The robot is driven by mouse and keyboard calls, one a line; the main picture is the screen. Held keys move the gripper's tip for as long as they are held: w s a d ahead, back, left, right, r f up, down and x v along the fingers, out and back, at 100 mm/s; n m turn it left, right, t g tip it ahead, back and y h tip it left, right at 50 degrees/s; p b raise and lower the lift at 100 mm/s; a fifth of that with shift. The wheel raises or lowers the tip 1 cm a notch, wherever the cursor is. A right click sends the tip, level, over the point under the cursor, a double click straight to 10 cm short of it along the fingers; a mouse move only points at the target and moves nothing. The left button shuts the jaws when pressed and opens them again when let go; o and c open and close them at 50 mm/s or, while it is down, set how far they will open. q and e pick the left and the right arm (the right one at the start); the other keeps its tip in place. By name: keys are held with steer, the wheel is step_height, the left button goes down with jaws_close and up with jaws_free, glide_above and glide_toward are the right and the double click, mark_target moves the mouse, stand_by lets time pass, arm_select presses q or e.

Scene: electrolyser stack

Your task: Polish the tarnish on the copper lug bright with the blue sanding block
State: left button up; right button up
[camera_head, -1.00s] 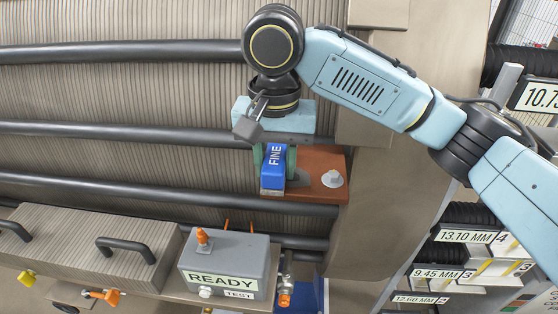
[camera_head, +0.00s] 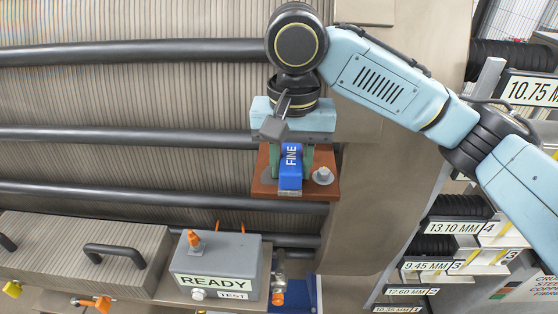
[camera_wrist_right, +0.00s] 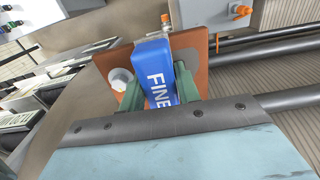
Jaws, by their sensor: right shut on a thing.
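The copper lug (camera_head: 263,181) is a flat reddish-brown plate with a grey bolt (camera_head: 322,175) at its right side in the head view. The blue sanding block (camera_head: 290,172), marked FINE, lies over the lug's middle, left of the bolt. My right gripper (camera_head: 291,163) is shut on the block with its green fingers at both sides. In the wrist view, the block (camera_wrist_right: 158,85) stands over the copper lug (camera_wrist_right: 197,45), bolt to its left. My left gripper is out of view.
A grey box (camera_head: 217,262) marked READY and TEST stands below the lug. Black horizontal rods (camera_head: 130,136) cross the ribbed stack. A lidded bench box with a black handle (camera_head: 115,250) is at lower left. Labelled racks (camera_head: 462,228) stand at right.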

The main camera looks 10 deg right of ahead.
mark_target(300, 156)
steer(key=shift+s+d, duration=0.2)
steer(key=shift+d, duration=0.65)
steer(key=shift+a, duration=0.15)
steer(key=shift+w+r, duration=0.1)
steer(key=shift+r, duration=4.05)
